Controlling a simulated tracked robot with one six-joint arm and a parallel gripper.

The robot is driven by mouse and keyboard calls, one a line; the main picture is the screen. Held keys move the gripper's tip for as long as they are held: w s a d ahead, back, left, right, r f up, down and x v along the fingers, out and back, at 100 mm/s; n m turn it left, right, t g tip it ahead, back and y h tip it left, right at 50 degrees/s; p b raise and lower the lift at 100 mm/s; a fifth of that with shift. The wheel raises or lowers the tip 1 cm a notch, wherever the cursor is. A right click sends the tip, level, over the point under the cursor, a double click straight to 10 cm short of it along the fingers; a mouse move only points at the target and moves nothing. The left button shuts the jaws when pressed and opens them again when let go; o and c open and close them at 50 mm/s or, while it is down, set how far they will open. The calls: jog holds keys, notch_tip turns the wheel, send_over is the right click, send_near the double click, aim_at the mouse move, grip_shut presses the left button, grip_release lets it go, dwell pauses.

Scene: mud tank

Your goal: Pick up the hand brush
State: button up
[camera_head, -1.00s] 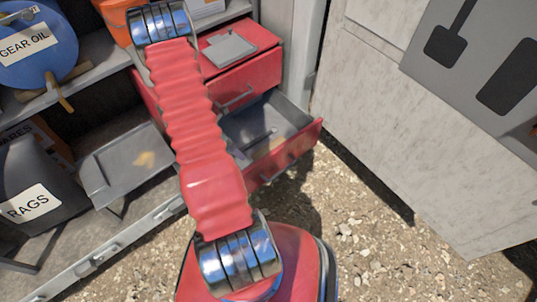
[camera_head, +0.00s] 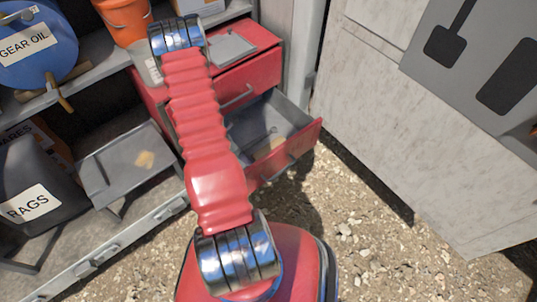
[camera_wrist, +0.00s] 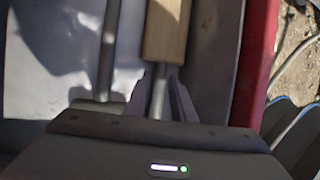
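In the wrist view, a tool with a pale wooden handle (camera_wrist: 165,32) and a thin grey shaft lies in the grey drawer. It may be the hand brush; no bristles show. My gripper (camera_wrist: 160,82) is low at the shaft, one finger on each side, apart from each other. I cannot tell whether they touch it. In the head view, the open red drawer (camera_head: 293,153) holds a tan piece (camera_head: 271,146), too small to identify. My gripper is hidden there.
A grey rod (camera_wrist: 107,50) lies left of the handle in the drawer. A grey tray (camera_head: 128,165), a RAGS container (camera_head: 35,185) and a blue GEAR OIL drum (camera_head: 38,62) stand left. An orange bucket (camera_head: 123,20) is on the shelf. Pale panels stand right; gravel lies in front.

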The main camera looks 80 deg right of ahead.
jog(key=shift+x, duration=2.1)
jog(key=shift+c, duration=0.5)
grip_shut()
